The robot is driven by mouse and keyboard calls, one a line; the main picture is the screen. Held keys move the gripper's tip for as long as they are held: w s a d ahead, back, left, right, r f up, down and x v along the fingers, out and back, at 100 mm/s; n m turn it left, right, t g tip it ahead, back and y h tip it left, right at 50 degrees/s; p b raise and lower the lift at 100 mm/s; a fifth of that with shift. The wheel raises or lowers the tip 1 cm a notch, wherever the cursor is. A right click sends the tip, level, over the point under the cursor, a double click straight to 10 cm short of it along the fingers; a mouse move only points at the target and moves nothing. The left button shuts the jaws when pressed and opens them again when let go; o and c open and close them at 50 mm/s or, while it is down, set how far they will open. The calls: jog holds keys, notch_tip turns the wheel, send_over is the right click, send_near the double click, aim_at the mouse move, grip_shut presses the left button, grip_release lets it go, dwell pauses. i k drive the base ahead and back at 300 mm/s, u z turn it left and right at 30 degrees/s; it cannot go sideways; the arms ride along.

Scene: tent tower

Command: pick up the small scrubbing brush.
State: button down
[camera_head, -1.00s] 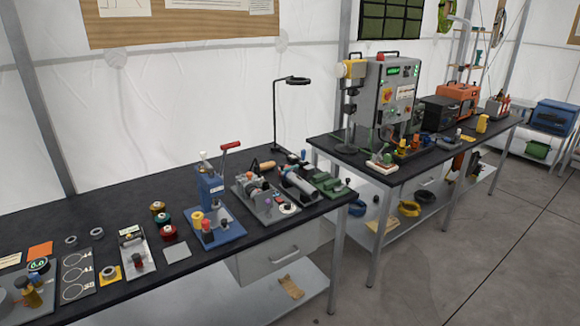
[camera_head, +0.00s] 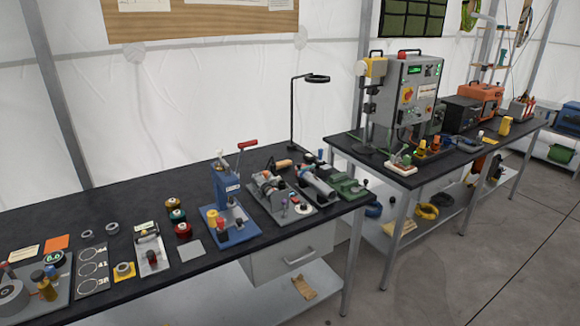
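I cannot make out the small scrubbing brush for certain. A small item with a tan, wood-coloured handle (camera_head: 284,164) lies towards the back of the near black bench (camera_head: 110,222), behind the grey clamp devices; it is too small to tell whether it is a brush. A tan, irregular item (camera_head: 303,287) lies on the grey shelf under that bench, and I cannot tell what it is. My gripper is not in view.
The far bench carries a grey machine (camera_head: 412,90) and an orange unit (camera_head: 480,97). Bare grey floor (camera_head: 455,275) lies at right.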

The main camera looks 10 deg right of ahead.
aim_at(288, 162)
jog(key=z, duration=4.7)
jog(key=i, duration=0.1)
jog(key=u, duration=3.4)
jog(key=i, duration=1.75)
